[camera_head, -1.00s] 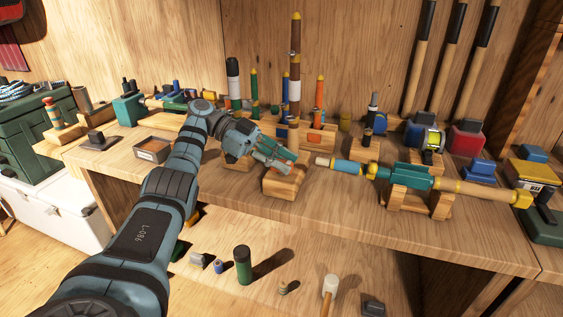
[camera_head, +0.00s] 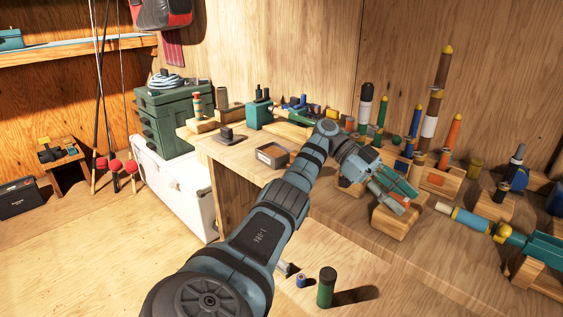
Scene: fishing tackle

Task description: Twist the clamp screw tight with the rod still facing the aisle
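A rod (camera_head: 470,218) with a pale tip, a blue sleeve and yellow bands lies in a teal holder (camera_head: 543,246) on a wooden stand, cut off at the right edge. Its pale tip points left, toward my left gripper. I cannot make out a clamp screw. My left gripper (camera_head: 402,200) is above a wooden block (camera_head: 398,222) at the bench's front. Its two fingers look apart, with a small orange-red part showing between them. I cannot tell whether they touch it. My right gripper is not in view.
An open small box (camera_head: 272,155) and a dark block (camera_head: 228,137) sit on the bench left of my arm. Upright floats (camera_head: 432,118) stand behind the gripper. A green cylinder (camera_head: 326,288) stands below in front. The floor at left (camera_head: 90,240) is clear.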

